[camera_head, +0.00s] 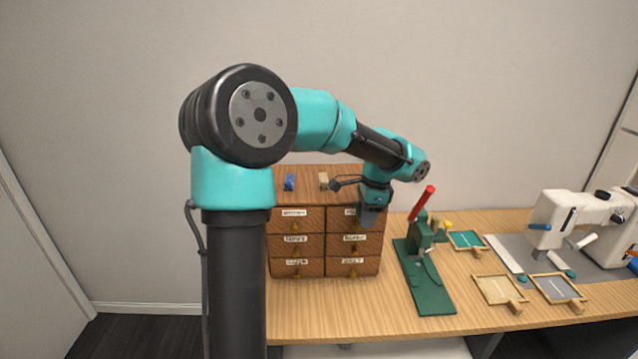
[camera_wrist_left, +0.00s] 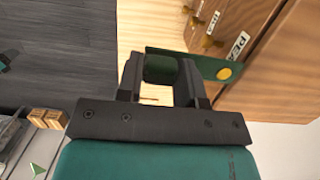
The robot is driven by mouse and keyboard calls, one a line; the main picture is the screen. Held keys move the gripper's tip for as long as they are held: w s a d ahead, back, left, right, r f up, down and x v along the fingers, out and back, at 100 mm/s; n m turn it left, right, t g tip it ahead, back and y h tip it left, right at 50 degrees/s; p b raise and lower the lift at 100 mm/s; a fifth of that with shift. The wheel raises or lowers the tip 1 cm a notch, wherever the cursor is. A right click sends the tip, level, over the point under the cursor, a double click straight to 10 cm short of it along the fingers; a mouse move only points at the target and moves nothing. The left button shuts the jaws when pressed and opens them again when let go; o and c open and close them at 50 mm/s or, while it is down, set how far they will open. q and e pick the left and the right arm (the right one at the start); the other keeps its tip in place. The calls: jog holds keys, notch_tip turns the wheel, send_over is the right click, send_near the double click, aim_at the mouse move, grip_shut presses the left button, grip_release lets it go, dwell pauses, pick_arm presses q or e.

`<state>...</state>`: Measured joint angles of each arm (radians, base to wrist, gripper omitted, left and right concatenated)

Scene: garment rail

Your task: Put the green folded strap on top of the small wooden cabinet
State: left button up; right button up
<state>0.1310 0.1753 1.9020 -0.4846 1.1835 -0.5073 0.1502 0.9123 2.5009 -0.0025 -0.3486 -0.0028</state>
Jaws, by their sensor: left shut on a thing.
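The small wooden cabinet (camera_head: 318,240) stands on the table, with labelled drawers and a flat wooden top. Its drawer fronts show at the upper right of the left wrist view (camera_wrist_left: 262,35). My left gripper (camera_head: 370,220) is in front of the cabinet's upper right drawer, near the top edge. In the left wrist view it is shut on the green folded strap (camera_wrist_left: 160,69), whose flat end with a yellow round fastener (camera_wrist_left: 224,73) sticks out past one finger towards the cabinet. I cannot make out the strap in the head view. My right gripper is not in view.
A blue item (camera_head: 289,181) and a tan item (camera_head: 323,180) lie on the cabinet top. A green press with a red handle (camera_head: 422,203) stands right of the cabinet. Several small framed trays (camera_head: 497,290) and a white sewing machine (camera_head: 575,220) are further right.

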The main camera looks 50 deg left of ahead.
pick_arm(q)
jog(key=s+a+r, duration=0.2)
jog(key=s+r, duration=0.2)
jog(key=r, duration=0.1)
jog(key=shift+s+a+r, duration=0.15)
jog(key=shift+s+r, duration=0.05)
jog(key=shift+s, duration=0.1)
jog(key=shift+w+a, duration=0.1)
send_over(343, 193)
jog(key=shift+w+d+f, duration=0.15)
jog(key=shift+d+f, duration=0.2)
jog(key=shift+f, duration=0.4)
jog(key=shift+w+a, duration=0.1)
jog(key=shift+w+a, duration=0.15)
jog(key=shift+a, duration=0.05)
jog(key=shift+f, duration=1.8)
jog(key=shift+f, duration=0.15)
